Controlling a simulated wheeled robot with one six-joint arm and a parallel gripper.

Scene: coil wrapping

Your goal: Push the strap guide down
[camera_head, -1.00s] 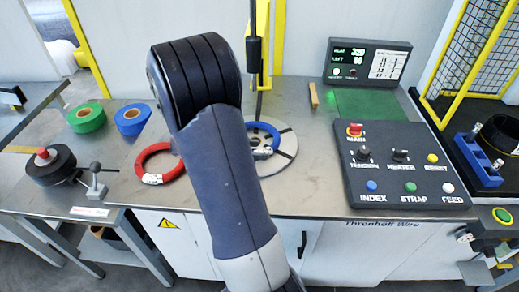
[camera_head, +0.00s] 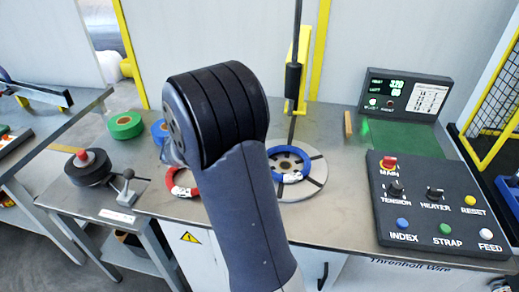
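A dark upright rod with a thicker black sleeve (camera_head: 293,80), which looks like the strap guide, hangs in front of a yellow post (camera_head: 303,60). Its thin lower end comes down just behind a round grey turntable (camera_head: 315,180). A blue coil (camera_head: 300,174) lies flat on the turntable, its left part hidden by my arm. My dark arm fills the middle of the view, left of the rod. My gripper is not visible, so its distance from the rod cannot be told.
A control panel (camera_head: 440,222) with buttons and a lit display (camera_head: 403,93) stand at right. A red coil (camera_head: 182,188), partly hidden, green (camera_head: 125,125) and blue (camera_head: 158,131) rolls, and a black reel (camera_head: 88,170) are at left. A small wooden block (camera_head: 348,124) stands behind the turntable.

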